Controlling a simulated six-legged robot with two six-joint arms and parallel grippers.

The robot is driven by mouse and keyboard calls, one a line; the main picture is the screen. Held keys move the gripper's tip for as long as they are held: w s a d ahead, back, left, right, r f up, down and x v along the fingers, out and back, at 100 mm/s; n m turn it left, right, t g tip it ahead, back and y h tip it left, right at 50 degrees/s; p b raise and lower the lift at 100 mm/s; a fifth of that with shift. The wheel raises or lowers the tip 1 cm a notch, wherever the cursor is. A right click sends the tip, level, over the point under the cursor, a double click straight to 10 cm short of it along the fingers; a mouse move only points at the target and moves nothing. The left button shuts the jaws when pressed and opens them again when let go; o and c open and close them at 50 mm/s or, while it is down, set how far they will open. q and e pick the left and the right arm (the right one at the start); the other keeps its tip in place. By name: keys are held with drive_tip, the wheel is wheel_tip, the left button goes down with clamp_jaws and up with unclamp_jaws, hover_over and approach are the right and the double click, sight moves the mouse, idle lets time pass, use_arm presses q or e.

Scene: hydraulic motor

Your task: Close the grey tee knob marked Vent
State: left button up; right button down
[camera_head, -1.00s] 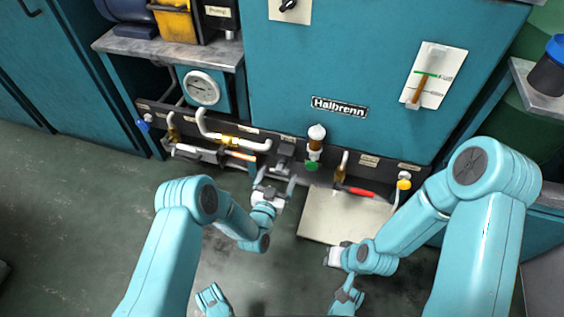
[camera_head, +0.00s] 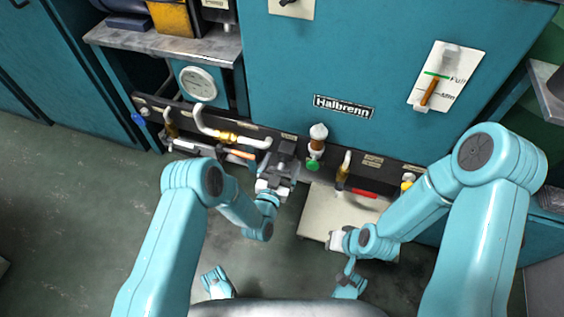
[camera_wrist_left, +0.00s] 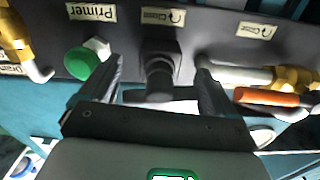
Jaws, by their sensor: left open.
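A dark grey tee knob (camera_wrist_left: 160,82) sits on the black panel, its crossbar lying level between my left gripper's fingers in the left wrist view. In the head view the knob (camera_head: 286,150) is just beyond the left gripper (camera_head: 276,180), which partly covers it. The left gripper (camera_wrist_left: 160,72) is open, one finger on each side of the knob, with gaps visible; contact is not clear. A label above the knob bears a curved arrow; I cannot read Vent on it. My right gripper (camera_head: 338,240) is low at the right, over the pale tray; its fingers are unclear.
A green primer button (camera_wrist_left: 82,63) is left of the knob in the wrist view. An orange-handled lever (camera_wrist_left: 268,98) with a brass fitting is close on the right. A red-handled valve (camera_head: 362,193) is farther right in the head view. Open floor lies left.

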use_arm(q)
drive_tip(key=c, duration=0.9)
drive_tip(key=shift+m, duration=1)
drive_tip(key=shift+c, duration=0.2)
drive_tip(key=o, duration=0.9)
drive_tip(key=shift+o, duration=0.2)
drive_tip(key=shift+s+a, duration=0.1)
